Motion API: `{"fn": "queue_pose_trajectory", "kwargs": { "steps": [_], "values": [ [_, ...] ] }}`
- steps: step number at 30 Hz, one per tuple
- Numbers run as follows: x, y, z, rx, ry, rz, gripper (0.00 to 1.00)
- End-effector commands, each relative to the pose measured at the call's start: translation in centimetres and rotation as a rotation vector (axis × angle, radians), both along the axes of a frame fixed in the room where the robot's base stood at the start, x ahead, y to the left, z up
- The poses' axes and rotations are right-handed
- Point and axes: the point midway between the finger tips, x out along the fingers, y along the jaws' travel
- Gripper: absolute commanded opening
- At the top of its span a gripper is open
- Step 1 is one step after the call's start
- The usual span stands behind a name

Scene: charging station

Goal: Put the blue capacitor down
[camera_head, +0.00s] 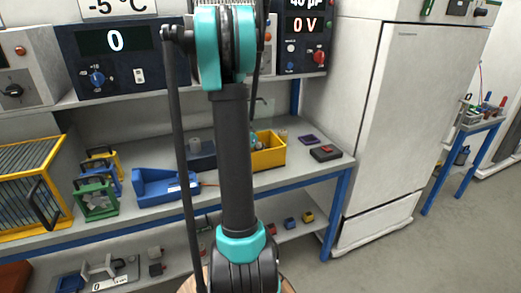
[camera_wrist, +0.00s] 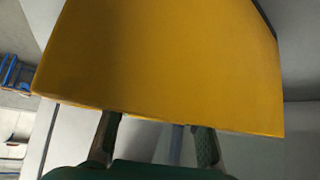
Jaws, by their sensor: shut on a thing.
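The blue capacitor cannot be made out in either view. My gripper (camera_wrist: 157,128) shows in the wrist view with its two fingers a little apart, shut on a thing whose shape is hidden. The finger ends run up to the lower edge of a large yellow surface and are cut off there. This surface appears to be the wall of the yellow bin (camera_wrist: 165,65), very close to the camera. In the head view my arm hides most of the gripper; a bit of teal shows at the left end of the yellow bin (camera_head: 270,158) on the bench.
On the bench (camera_head: 228,184), a blue holder (camera_head: 155,188) and a green-framed item (camera_head: 95,199) stand left, and a dark box with a red top (camera_head: 325,153) stands right. Instruments line the shelf above. A white cabinet (camera_head: 405,105) stands right of the bench.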

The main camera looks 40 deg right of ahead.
Motion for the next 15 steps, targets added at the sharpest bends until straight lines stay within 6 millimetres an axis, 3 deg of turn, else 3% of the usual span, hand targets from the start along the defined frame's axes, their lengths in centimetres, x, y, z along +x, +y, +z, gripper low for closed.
{"fn": "queue_pose_trajectory", "kwargs": {
  "steps": [12, 13, 15],
  "values": [
    [0.00, 0.00, -0.54, 0.000, 0.000, 0.000, 0.02],
    [-0.01, 0.00, -0.58, 0.000, 0.000, 0.000, 0.39],
    [-0.01, 0.00, -0.54, 0.000, 0.000, 0.000, 0.47]
  ]
}}
